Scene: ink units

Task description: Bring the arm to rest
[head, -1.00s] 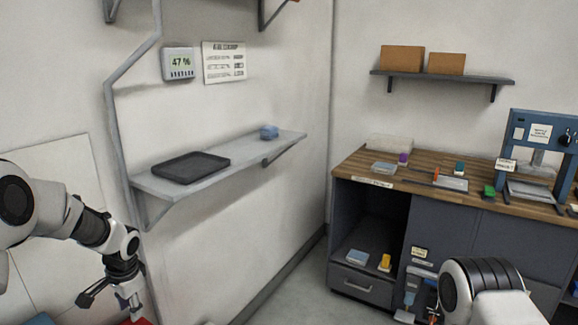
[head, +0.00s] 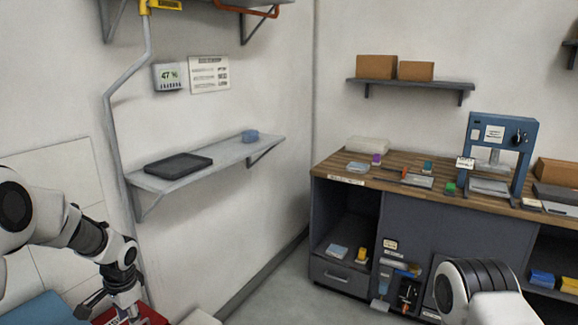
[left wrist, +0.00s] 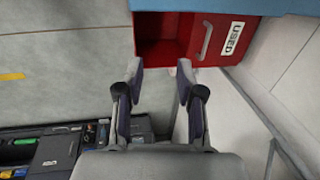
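My left gripper (head: 106,302) hangs at the lower left of the head view. In the left wrist view the gripper (left wrist: 159,78) is open, with its two fingers apart and nothing between them. Beyond the fingertips in that view is a red bin (left wrist: 207,38) with a white USED label. The bin also shows, partly cut off, below the gripper in the head view (head: 152,316). I cannot tell whether the fingers touch it. My right arm (head: 478,292) enters at the lower right of the head view; its gripper is not visible.
A workbench (head: 340,168) with a blue press (head: 474,143) stands at the right. A blue object (head: 38,309) is at the lower left. Floor is clear between wall and bench.

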